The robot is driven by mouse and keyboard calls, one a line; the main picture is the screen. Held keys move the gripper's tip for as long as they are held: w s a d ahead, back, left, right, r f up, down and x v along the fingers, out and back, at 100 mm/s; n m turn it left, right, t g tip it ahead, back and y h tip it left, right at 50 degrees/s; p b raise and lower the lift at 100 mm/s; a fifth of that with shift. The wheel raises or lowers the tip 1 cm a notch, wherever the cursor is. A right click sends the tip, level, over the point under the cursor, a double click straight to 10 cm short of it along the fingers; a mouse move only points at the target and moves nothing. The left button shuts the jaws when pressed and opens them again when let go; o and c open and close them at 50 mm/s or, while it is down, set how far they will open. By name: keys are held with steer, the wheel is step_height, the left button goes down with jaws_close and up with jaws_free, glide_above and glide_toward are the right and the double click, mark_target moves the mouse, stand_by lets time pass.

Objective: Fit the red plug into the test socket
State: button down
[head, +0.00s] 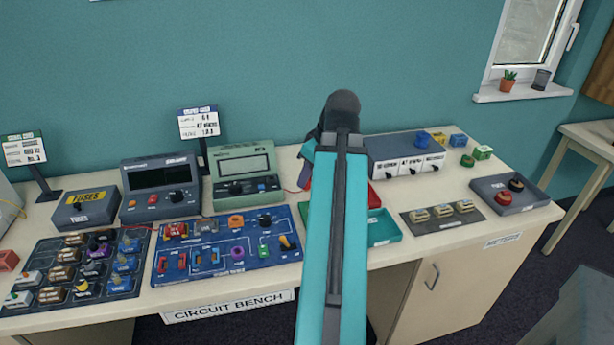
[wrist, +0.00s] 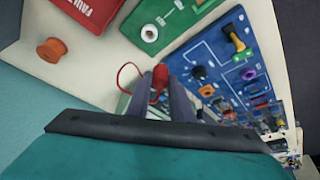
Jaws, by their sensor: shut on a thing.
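The red plug (wrist: 160,73) shows in the wrist view between the fingertips of my gripper (wrist: 161,84), which is shut on it. A thin red wire loops away to the left of the plug. I cannot tell which opening is the test socket.
A blue circuit board (head: 228,246) with coloured parts lies in front of the meters. A dark meter (head: 160,187) stands left. A green tray (head: 384,228) and a red FAULTY tray (wrist: 90,8) lie near my arm. An orange spool (wrist: 50,50) lies on the bench.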

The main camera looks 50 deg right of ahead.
steer(key=w+a, duration=1.7)
steer(key=w, duration=0.3)
steer(key=w+a, duration=0.5)
steer(key=a, duration=0.8)
steer(key=w+a+f, duration=0.1)
steer(key=w+a, duration=0.5)
steer(key=a, duration=0.7)
steer(key=shift+w+a+f, duration=0.15)
steer(key=shift+a, duration=0.1)
